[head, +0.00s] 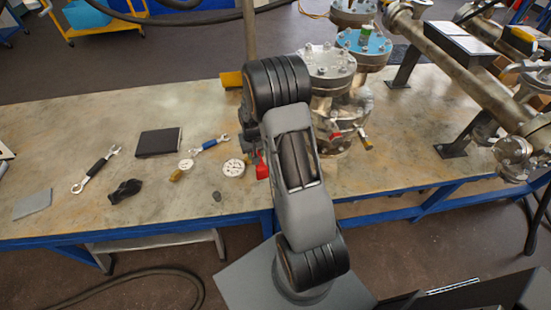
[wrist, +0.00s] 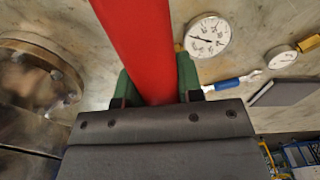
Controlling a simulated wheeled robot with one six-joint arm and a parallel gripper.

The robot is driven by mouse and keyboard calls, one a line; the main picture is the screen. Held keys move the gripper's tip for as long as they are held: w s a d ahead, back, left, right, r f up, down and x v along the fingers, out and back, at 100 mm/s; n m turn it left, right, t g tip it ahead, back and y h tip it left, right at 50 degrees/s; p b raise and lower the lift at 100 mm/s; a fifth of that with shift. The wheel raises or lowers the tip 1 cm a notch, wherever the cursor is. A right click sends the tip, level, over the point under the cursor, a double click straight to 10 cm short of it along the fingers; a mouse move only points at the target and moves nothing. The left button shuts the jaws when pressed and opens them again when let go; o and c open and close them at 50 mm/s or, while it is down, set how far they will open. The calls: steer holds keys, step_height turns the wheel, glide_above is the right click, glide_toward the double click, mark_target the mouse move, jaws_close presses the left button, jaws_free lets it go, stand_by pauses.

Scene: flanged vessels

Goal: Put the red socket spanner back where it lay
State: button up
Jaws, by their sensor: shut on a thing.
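The red socket spanner (wrist: 139,45) fills the middle of the wrist view, held between the green fingers of my gripper (wrist: 158,88). Its far end runs out of the top of that view. In the head view only a small red part of the spanner (head: 262,167) shows beside my arm, above the workbench (head: 210,181) near its front edge. My gripper is mostly hidden behind my arm there. I cannot tell how high the spanner is above the bench.
A pressure gauge (head: 233,168), a smaller gauge (head: 186,164), a blue-handled spanner (head: 209,145) and a dark flat box (head: 158,142) lie left of my gripper. A flanged vessel (head: 330,63) stands close on the right. The bench front left has bare patches.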

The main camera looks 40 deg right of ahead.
steer(key=d+f+m+b, duration=0.2)
steer(key=d+f+b, duration=0.1)
steer(key=d+b, duration=0.4)
steer(key=shift+w+d+f, duration=0.3)
steer(key=shift+w+d, duration=0.05)
steer(key=shift+d, duration=0.85)
steer(key=shift+f, duration=0.1)
steer(key=shift+f+b, duration=3.65)
steer(key=shift+f, duration=1.75)
steer(key=shift+f+b, duration=0.35)
steer(key=shift+f, duration=0.2)
steer(key=o, duration=1.1)
steer(key=shift+s, duration=0.1)
steer(key=shift+r, duration=0.1)
step_height(320, 180, up, 14)
steer(key=shift+a+f+p, duration=0.1)
steer(key=shift+p, duration=1.1)
